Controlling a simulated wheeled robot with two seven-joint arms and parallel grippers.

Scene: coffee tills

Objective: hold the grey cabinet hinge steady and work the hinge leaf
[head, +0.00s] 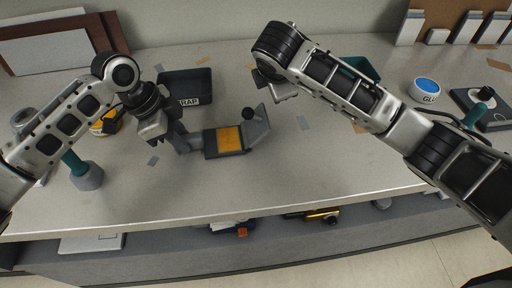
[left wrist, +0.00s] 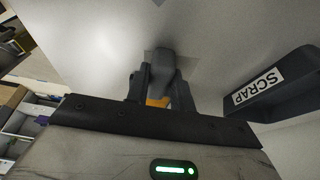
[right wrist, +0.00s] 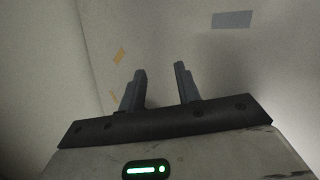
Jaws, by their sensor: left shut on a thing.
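The grey cabinet hinge (head: 210,145) lies on the bench with an orange-yellow patch on its middle. Its hinge leaf (head: 263,125) stands tilted up at the right end, with a black knob on it. My left gripper (head: 180,146) is shut on the grey left end of the hinge; in the left wrist view (left wrist: 160,85) a grey part (left wrist: 162,62) sits between its fingers, with orange just behind. My right gripper (right wrist: 160,85) is open and empty. In the head view its hand is above and to the right of the leaf, its fingertips mostly hidden.
A dark scrap bin (head: 188,84) stands behind the hinge. A teal-handled tool (head: 84,172) stands at left, and a yellow tape roll (head: 106,122) sits behind my left arm. A white-and-blue tub (head: 426,92) is at right. The bench in front of the hinge is clear.

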